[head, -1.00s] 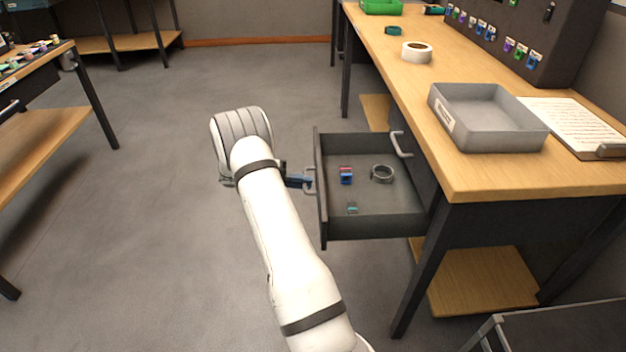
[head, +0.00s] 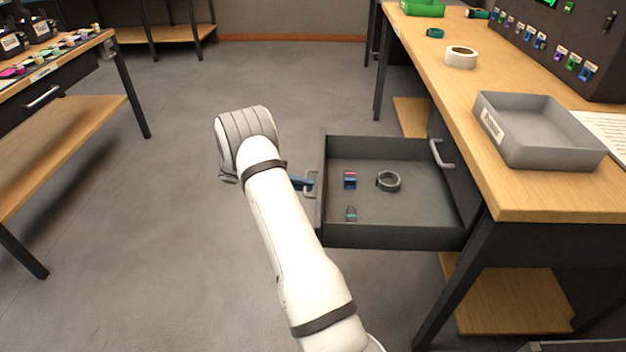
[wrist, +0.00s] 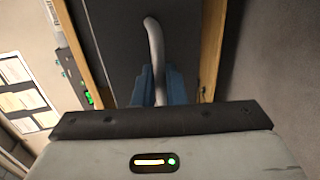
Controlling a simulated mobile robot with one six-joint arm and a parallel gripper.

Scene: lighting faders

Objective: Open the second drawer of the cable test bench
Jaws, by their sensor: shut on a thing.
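The cable test bench (head: 512,190) stands at the right with a wooden top. Its lower drawer (head: 395,236) is pulled well out to the left, and its inside shows. The drawer above it stays in the bench, with a grey handle (head: 441,154). My gripper (head: 306,183) is at the open drawer's front, its blue fingers shut on the drawer handle (head: 312,186). In the wrist view, the blue fingers (wrist: 160,88) close around the curved grey handle (wrist: 154,38) on the dark drawer front. My arm partly hides the drawer's front in the head view.
A grey tray (head: 540,130) and a tape roll (head: 460,57) stand on the bench. Another table (head: 70,115) is at the left. The floor between is clear.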

